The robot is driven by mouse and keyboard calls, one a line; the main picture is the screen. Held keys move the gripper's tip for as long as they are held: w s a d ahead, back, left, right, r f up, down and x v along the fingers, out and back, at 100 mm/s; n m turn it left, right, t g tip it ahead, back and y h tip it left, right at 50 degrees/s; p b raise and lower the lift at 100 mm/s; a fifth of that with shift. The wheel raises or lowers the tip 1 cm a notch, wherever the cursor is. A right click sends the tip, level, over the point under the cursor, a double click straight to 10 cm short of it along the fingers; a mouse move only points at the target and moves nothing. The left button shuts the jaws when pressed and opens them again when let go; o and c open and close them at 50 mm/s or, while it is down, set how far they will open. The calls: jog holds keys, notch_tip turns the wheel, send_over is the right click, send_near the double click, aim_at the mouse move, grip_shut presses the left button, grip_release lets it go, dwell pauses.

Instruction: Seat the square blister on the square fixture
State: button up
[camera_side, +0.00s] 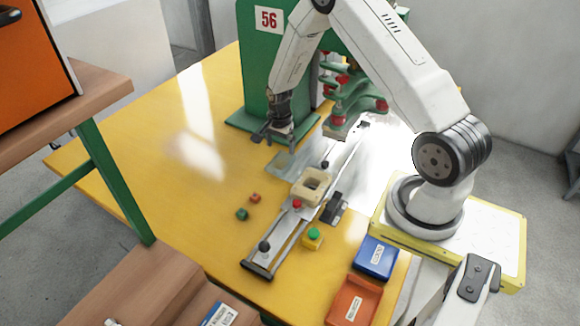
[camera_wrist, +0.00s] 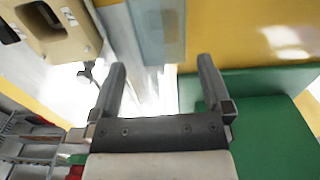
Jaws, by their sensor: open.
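The square fixture (camera_side: 303,193) is a beige block with a square opening, on the metal slide rail. It also shows at the upper left of the wrist view (camera_wrist: 72,42). The square blister looks like the clear, pale sheet (camera_side: 281,166) lying flat on the yellow table, left of the fixture and apart from it. In the wrist view a clear bluish strip (camera_wrist: 156,28) beyond the fingers appears to be the same piece. My gripper (camera_side: 278,138) is open and empty above the table, beside the green press base. Its two fingers show apart in the wrist view (camera_wrist: 160,78).
The green press (camera_side: 257,75) stands close behind my gripper. A red (camera_side: 255,198) and a green (camera_side: 242,214) small piece lie on the table. The table's left is clear.

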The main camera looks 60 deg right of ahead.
aim_at(281, 159)
jog(key=shift+f, duration=3.1)
jog(key=c, duration=0.7)
jog(key=shift+o, duration=0.2)
jog(key=shift+r, duration=0.1)
jog(key=shift+r, duration=2.15)
jog(key=shift+s, duration=0.1)
